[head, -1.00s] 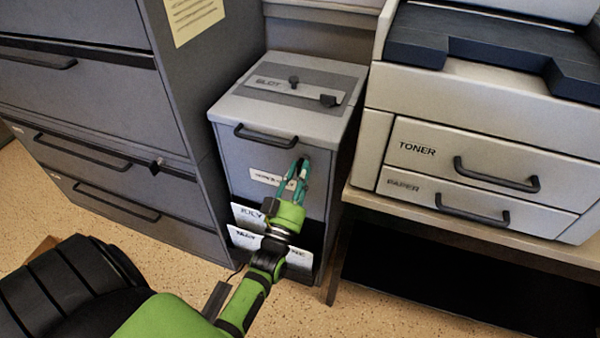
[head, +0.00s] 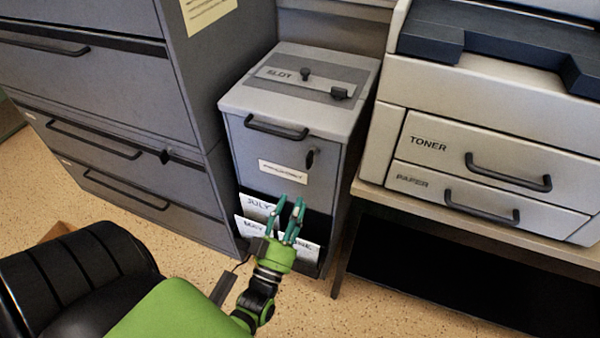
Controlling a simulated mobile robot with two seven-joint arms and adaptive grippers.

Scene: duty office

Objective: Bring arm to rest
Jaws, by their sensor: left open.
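My left gripper (head: 289,217) is open and empty. Its two teal fingers point up, in front of the lower part of a small grey cabinet (head: 290,190). The fingers overlap the papers in the cabinet's front rack in the picture; whether they touch cannot be told. The left arm (head: 262,290) comes in from the lower left. My right gripper is not in view.
A tall filing cabinet (head: 130,85) stands left. A printer (head: 480,150) stands right on a table (head: 400,207).

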